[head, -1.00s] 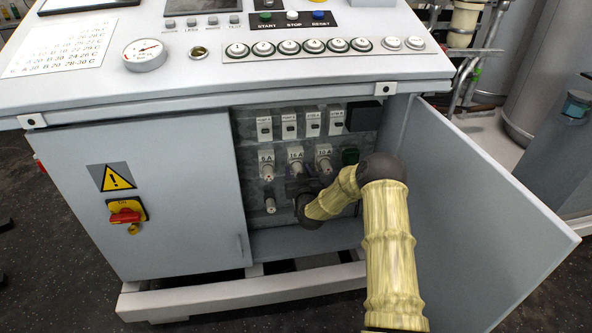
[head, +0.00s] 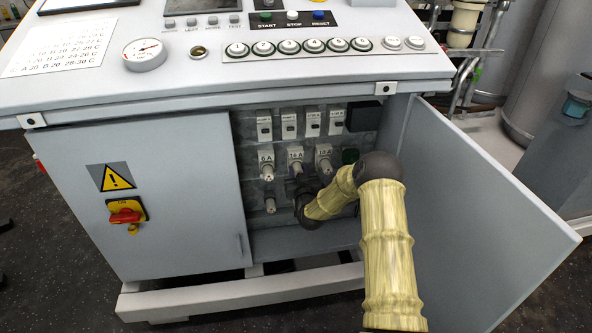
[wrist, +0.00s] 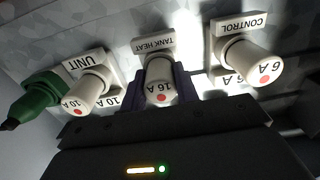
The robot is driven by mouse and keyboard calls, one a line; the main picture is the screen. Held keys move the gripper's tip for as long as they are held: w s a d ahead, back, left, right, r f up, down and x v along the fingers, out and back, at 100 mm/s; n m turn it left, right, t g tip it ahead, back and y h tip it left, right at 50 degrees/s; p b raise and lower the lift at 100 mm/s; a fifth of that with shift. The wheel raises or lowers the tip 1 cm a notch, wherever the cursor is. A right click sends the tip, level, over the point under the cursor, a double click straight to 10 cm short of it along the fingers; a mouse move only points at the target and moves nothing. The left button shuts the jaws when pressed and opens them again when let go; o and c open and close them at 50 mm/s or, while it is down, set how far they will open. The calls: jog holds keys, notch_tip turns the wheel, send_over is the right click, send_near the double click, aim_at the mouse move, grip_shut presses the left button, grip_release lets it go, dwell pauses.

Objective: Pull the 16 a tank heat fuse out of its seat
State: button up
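The 16 A tank heat fuse (wrist: 160,82) is a white cylinder with a red dot, in the middle of a row of fuses under a TANK HEAT label. It appears in its seat. In the wrist view my gripper (wrist: 166,90) has its dark fingers on both sides of this fuse, very close to it. Whether they press on it cannot be made out. In the head view the 16 A fuse (head: 296,167) shows just above my dark gripper (head: 297,187), which hides what lies below it.
The 10 A unit fuse (wrist: 87,92) and the 6 A control fuse (wrist: 247,63) flank it closely. A green part (wrist: 38,97) sits beyond the 10 A fuse. The open cabinet door (head: 480,210) stands right of my arm; the closed left door (head: 180,220) bounds the other side.

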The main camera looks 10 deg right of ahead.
grip_shut()
jog(key=shift+s, duration=0.15)
jog(key=shift+s+p, duration=0.75)
jog(key=shift+s, duration=2.1)
jog(key=shift+w, duration=0.25)
jog(key=s, duration=0.4)
jog(key=shift+s, duration=0.35)
